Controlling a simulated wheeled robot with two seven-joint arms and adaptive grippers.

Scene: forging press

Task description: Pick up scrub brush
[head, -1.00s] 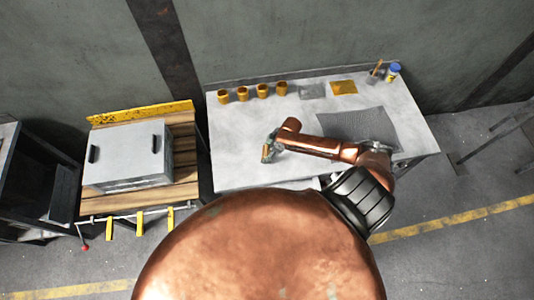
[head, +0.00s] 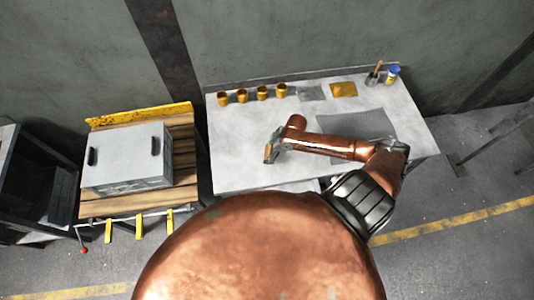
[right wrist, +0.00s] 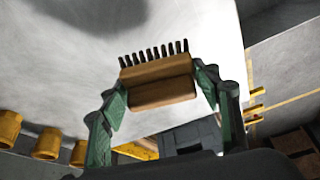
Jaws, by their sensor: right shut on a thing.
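The scrub brush (right wrist: 158,82) has a brown wooden block and a row of dark bristles. In the right wrist view it sits between the two green fingers of my right gripper (right wrist: 160,90), which is shut on it. In the head view the brush (head: 268,153) is a small brown piece at the end of my right gripper (head: 272,148), over the left part of the grey table (head: 235,165). The height of the brush over the table is hard to tell. My left gripper is not in view.
Several yellow cups (head: 262,93) stand along the table's back edge. A grey mat (head: 365,124), a yellow pad (head: 343,89), a dark cup with a handle (head: 373,78) and a blue-lidded container (head: 392,74) are at the right. A grey box (head: 128,158) stands on the wooden bench at left.

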